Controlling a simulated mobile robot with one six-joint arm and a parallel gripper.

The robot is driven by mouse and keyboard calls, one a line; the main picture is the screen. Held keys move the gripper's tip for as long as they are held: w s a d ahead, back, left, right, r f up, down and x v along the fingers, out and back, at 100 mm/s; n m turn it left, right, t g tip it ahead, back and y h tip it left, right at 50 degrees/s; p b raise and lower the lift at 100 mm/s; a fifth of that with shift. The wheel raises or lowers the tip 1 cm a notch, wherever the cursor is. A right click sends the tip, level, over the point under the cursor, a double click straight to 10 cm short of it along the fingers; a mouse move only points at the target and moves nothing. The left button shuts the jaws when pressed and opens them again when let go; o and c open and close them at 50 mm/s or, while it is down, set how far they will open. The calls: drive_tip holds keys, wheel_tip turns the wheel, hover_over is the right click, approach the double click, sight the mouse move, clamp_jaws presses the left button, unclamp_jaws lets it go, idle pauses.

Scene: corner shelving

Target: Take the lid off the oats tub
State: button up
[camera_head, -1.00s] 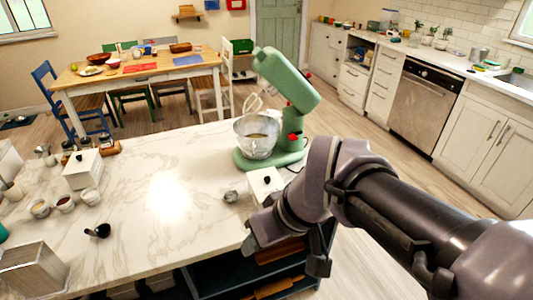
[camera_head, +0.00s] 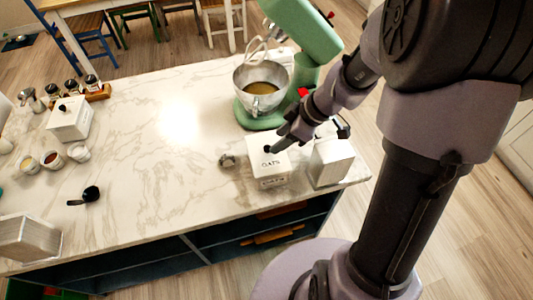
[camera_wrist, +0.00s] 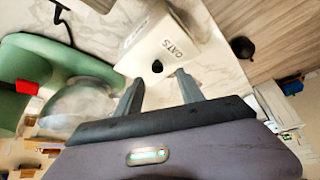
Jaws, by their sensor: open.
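The oats tub (camera_head: 270,181) is a white square box near the front right of the marble counter. Its white lid (camera_head: 262,160) is on top, marked OATS, with a small black knob (camera_head: 267,149). The wrist view shows the lid (camera_wrist: 165,42) and its knob (camera_wrist: 157,67) just beyond my fingertips. My gripper (camera_wrist: 157,82) is open, its two grey fingers spread to either side of the knob and apparently not touching it. In the head view my gripper (camera_head: 284,141) is above the tub's right side. Finger height above the lid is hard to tell.
A white box (camera_head: 331,163) stands close to the right of the tub. The green mixer (camera_head: 258,116) with its steel bowl (camera_head: 262,87) is behind. The middle of the counter (camera_head: 160,150) is clear.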

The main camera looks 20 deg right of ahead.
sight(268, 147)
drive_tip(key=b+x, duration=0.2)
drive_tip(key=x, duration=0.4)
drive_tip(key=shift+w+f, duration=0.1)
drive_tip(key=shift+w, duration=0.15)
drive_tip(key=shift+d, duration=0.1)
clamp_jaws()
